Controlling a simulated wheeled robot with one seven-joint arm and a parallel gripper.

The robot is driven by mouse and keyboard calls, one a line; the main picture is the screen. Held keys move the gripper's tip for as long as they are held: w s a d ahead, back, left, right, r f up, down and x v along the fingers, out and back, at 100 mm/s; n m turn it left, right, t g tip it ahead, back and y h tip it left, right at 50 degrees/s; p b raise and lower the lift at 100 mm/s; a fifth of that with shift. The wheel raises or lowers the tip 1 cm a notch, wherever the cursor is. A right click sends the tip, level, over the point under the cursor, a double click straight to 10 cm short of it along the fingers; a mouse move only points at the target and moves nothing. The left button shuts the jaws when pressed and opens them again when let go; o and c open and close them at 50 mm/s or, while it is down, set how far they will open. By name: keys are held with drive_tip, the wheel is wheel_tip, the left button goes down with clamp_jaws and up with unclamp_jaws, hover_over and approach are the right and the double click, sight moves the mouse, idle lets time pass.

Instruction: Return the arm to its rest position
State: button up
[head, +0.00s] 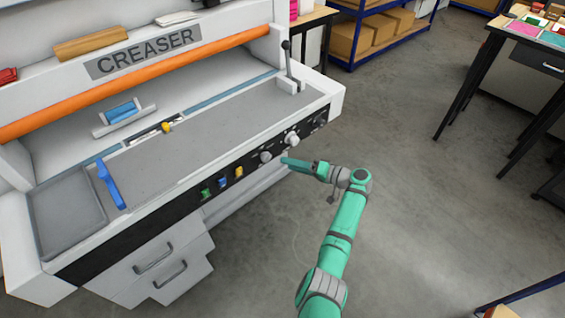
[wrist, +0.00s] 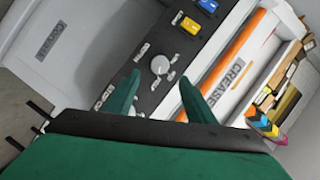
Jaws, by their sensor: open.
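My green arm reaches up from the bottom of the head view. My gripper (head: 286,161) is at the front control panel of the creaser (head: 160,165), near its grey knobs. In the wrist view my gripper (wrist: 158,92) is open, with its two green fingers spread apart and nothing between them. A round grey knob (wrist: 160,64) shows just beyond and between the fingertips. I cannot tell whether a finger touches the panel.
Blue shelving with boxes (head: 379,28) stands behind. A black-legged table (head: 492,62) is at right. The grey floor (head: 440,190) right of my arm is clear.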

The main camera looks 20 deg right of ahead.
drive_tip(key=shift+s+d+r, duration=0.1)
drive_tip(key=shift+s+d, duration=0.25)
idle(0.3)
